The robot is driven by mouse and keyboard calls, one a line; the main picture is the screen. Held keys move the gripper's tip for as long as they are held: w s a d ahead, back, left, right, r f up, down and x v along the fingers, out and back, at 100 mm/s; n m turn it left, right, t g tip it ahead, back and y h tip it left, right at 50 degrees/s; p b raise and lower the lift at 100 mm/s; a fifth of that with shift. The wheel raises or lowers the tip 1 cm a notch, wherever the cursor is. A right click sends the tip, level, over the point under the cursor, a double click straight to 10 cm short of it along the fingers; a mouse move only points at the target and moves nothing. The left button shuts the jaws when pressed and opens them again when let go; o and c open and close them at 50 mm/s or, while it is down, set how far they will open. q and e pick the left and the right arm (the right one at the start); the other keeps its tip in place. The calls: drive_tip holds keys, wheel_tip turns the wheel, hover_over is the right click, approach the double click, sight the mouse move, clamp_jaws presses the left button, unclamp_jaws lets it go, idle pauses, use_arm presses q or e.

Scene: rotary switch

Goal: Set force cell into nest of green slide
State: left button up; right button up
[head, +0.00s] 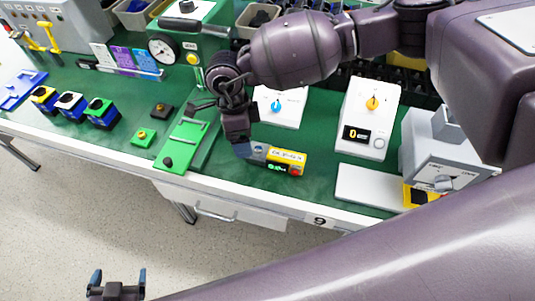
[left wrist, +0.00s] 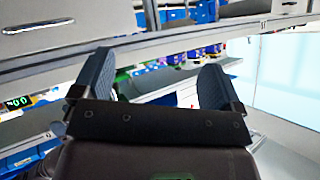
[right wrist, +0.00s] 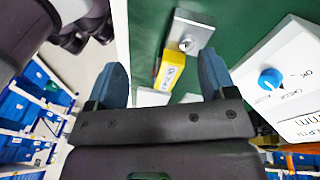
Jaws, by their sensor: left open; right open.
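A yellow block with a grey end, a green-lit display and a red part, which looks like the force cell (head: 287,158), lies on the green bench top. It also shows in the right wrist view (right wrist: 170,66), ahead of the fingertips and between them. My right gripper (head: 243,150) is open beside its grey end; contact is unclear. The green slide (head: 180,150), with a black knob at its front, lies to the left of the gripper; its nest is not clear. My left gripper (head: 116,284) is open and empty, low in front of the bench, over the floor.
A green stand with a dial gauge (head: 163,47) rises behind the slide. White instruments with a blue knob (head: 277,106) and an orange knob (head: 372,103) stand behind and right of the yellow block. Small coloured boxes (head: 70,102) stand at the left. A white plate (head: 365,188) lies front right.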

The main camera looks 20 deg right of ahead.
sight(275, 154)
drive_tip(key=d+m+h, duration=0.2)
drive_tip(key=d, duration=0.1)
drive_tip(key=shift+s+d+r+m, duration=0.15)
drive_tip(key=shift+s+r+m, duration=0.05)
drive_tip(key=shift+r+m, duration=0.15)
drive_tip(key=shift+m+g+h, duration=0.3)
drive_tip(key=shift+m+h, duration=0.2)
drive_tip(key=shift+m, duration=0.25)
drive_tip(key=x, duration=0.5)
drive_tip(key=shift+s+d+f, duration=0.15)
drive_tip(key=shift+d+f, duration=0.05)
drive_tip(key=shift+d, duration=0.2)
drive_tip(key=shift+b+x, duration=0.4)
drive_tip(key=shift+x, duration=2.2)
use_arm(q)
drive_tip(key=f+n, duration=0.1)
drive_tip(key=n+g, duration=0.1)
drive_tip(key=n, duration=0.1)
drive_tip(key=shift+s+f, duration=0.3)
drive_tip(key=shift+f, duration=0.05)
use_arm(e)
drive_tip(key=shift+d+r, duration=0.1)
drive_tip(key=shift+d, duration=0.05)
drive_tip(key=shift+c, duration=0.2)
drive_tip(key=c, duration=1.1)
drive_tip(key=shift+c, duration=0.2)
drive_tip(key=shift+r, duration=0.15)
